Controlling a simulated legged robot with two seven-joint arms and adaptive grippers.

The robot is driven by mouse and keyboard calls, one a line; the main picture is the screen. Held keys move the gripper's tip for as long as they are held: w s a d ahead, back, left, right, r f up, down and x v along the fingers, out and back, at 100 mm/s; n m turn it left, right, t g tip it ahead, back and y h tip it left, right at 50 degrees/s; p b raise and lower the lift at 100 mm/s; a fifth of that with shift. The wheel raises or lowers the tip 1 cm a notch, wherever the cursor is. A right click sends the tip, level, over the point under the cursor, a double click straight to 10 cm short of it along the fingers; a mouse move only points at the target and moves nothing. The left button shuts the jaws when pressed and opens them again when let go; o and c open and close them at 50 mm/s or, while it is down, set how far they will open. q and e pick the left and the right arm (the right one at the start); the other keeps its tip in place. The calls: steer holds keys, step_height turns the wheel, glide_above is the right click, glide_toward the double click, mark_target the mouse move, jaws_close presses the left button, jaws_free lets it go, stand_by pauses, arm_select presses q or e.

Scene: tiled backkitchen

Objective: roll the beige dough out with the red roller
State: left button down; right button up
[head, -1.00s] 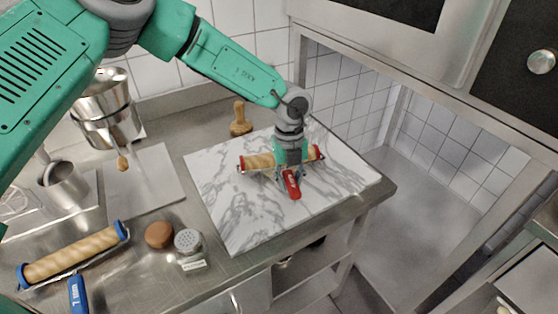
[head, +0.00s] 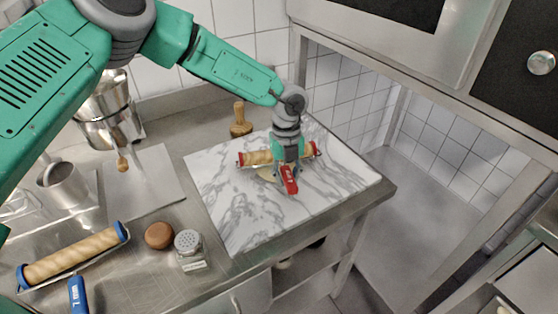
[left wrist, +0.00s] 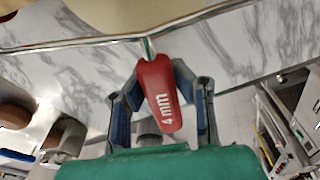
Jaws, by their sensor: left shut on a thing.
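The red roller (head: 256,158) has a tan barrel with red ends and a red handle. It is over the marble board. My left gripper (head: 286,172) points down and is shut on the red handle; in the left wrist view its fingers stand on both sides of the handle (left wrist: 160,95), marked 4 mm. The beige dough (head: 267,174) shows as a flat pale patch on the board, just in front of the barrel and partly hidden by the roller and gripper. I cannot tell whether the barrel touches it. My right gripper is not in view.
The marble board (head: 235,220) lies on the steel counter. A blue-ended roller (head: 75,252), a brown round thing (head: 159,235) and a shaker (head: 188,243) stand front left. A wooden tool (head: 240,122) stands behind the board. Pots (head: 105,115) are at the back left.

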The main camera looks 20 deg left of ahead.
mark_target(294, 188)
arm_select(q)
steer(key=shift+s+d+f, duration=0.2)
steer(key=shift+s+d, duration=0.3)
steer(key=shift+s, duration=0.25)
steer(key=shift+s+d+p, duration=0.5)
steer(key=shift+s+p, duration=0.2)
steer(key=shift+s+d+f+p, duration=0.2)
steer(key=shift+s+d, duration=0.2)
steer(key=shift+s, duration=0.15)
steer(key=shift+s+d+f+p, duration=0.2)
steer(key=shift+s+d, duration=0.15)
steer(key=shift+s, duration=0.15)
steer(key=shift+r, duration=0.1)
step_height(294, 188, up, 3)
steer(key=p, duration=0.2)
steer(key=shift+w+r+p, duration=0.1)
steer(key=shift+w+p, duration=0.05)
steer(key=shift+p, duration=0.15)
step_height(294, 188, up, 2)
steer(key=shift+r+p, duration=0.2)
steer(key=shift+p, duration=0.15)
steer(key=shift+r, duration=1.2)
